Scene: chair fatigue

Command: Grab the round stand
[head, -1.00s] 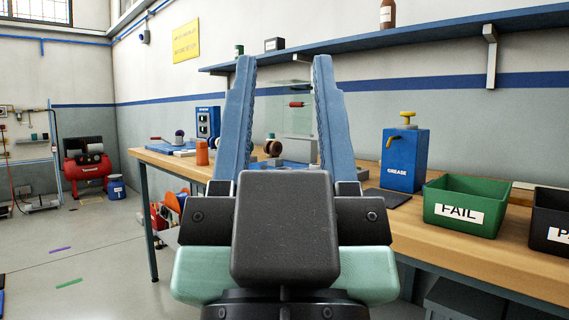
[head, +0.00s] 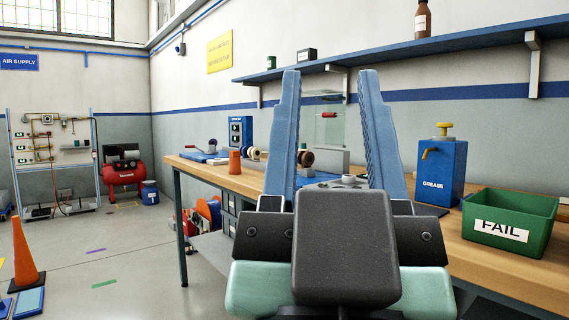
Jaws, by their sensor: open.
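My gripper (head: 330,76) is open and empty, its two blue fingers pointing up and away over the workbench (head: 500,262). Between the fingers, low in the head view, a small grey round piece (head: 348,180) shows on the bench. It may be the round stand, but I cannot tell for sure. A brown spool-like round part (head: 306,158) also shows between the fingers, close to the left finger in the picture. My gripper body and fingers hide part of the bench.
A blue grease can (head: 440,172) and a green FAIL bin (head: 508,220) stand on the right of the bench. An orange cup-like thing (head: 235,162) stands on the left. A shelf (head: 440,62) runs above. The floor at left is mostly clear; an orange cone (head: 24,254) stands there.

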